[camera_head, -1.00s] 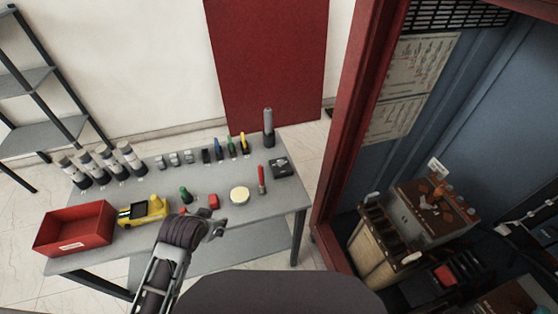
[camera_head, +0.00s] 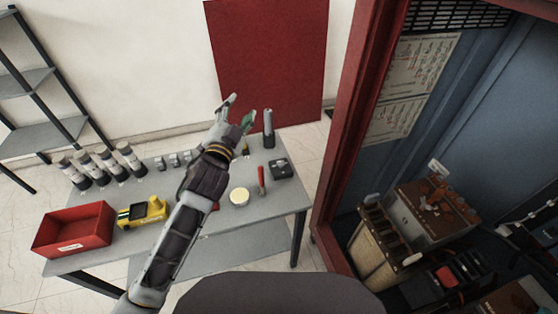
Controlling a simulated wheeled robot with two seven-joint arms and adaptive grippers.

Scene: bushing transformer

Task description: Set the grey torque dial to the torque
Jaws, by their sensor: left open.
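A grey upright cylinder (camera_head: 268,128) stands at the table's back right corner. A small dark grey box (camera_head: 280,168) with a lighter part on top lies in front of it. I cannot tell which of these carries the grey torque dial; no dial marks are readable. My left gripper (camera_head: 243,108) is open, above the table's back edge, left of the cylinder and apart from it. A green patch shows at its fingers; I cannot tell whether it is part of the gripper. My left arm hides several small tools. My right gripper is out of view.
The grey table (camera_head: 285,203) also holds a red bin (camera_head: 73,230), a yellow device (camera_head: 141,213), a round cream disc (camera_head: 239,197), a red-handled tool (camera_head: 261,180) and several upright cylinders at left. A red-framed cabinet (camera_head: 345,130) with equipment stands at right.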

